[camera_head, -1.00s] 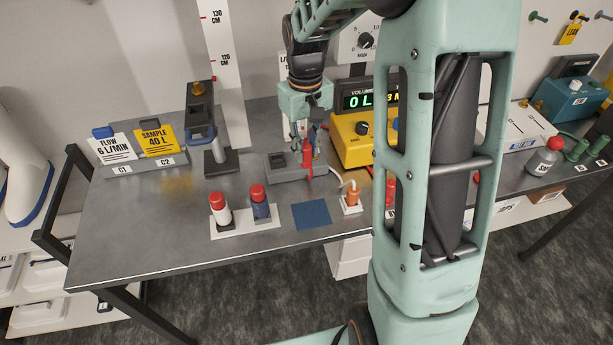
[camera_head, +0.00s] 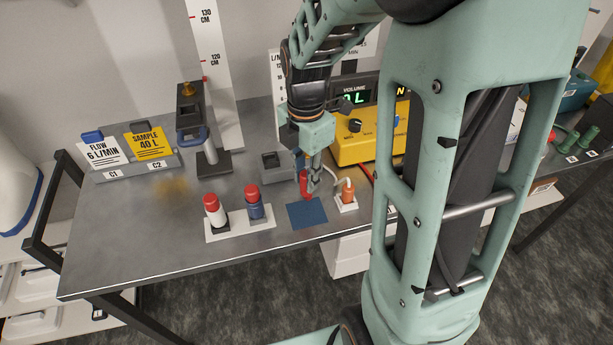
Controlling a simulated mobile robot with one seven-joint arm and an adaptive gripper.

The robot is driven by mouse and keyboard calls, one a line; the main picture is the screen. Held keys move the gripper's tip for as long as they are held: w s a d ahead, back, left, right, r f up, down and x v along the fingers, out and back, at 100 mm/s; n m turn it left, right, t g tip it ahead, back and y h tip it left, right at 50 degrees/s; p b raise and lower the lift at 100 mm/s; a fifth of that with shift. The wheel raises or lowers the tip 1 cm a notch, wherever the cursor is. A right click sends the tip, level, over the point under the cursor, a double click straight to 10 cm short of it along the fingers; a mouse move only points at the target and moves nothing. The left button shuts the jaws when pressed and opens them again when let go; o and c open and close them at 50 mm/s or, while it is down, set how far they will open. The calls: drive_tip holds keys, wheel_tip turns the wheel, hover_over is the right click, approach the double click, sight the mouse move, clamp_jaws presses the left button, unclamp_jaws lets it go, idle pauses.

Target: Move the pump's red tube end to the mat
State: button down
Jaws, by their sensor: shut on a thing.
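My gripper (camera_head: 310,190) is shut on the red tube end (camera_head: 303,184), which is upright and appears to hang just behind the back edge of the mat. The mat (camera_head: 307,215) is a flat dark blue square near the front of the bench, and it is bare. The yellow pump (camera_head: 352,147) with a dark knob stands behind and to the right. A red tube (camera_head: 366,173) shows at the pump's front right. The exact gap between the tube end and the bench cannot be told.
An orange-topped piece on a white base (camera_head: 347,192) stands close right of the mat. A white holder (camera_head: 238,224) with two red-capped bottles is at the left. A grey block (camera_head: 275,165) is behind. The bench's left front (camera_head: 130,240) is clear.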

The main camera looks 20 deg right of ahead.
drive_tip(key=shift+s+f+n, duration=0.1)
drive_tip(key=shift+s+n, duration=0.05)
drive_tip(key=shift+n, duration=0.35)
drive_tip(key=shift+f, duration=0.15)
drive_tip(key=shift+f+b, duration=2.8)
drive_tip(key=shift+f, duration=0.65)
drive_tip(key=shift+f+b, duration=0.3)
drive_tip(key=shift+f, duration=0.05)
drive_tip(key=c, duration=1.7)
unclamp_jaws()
drive_tip(key=shift+o, duration=0.2)
drive_tip(key=shift+r, duration=0.1)
wheel_tip(320, 180, up, 12)
drive_tip(key=shift+f, duration=0.1)
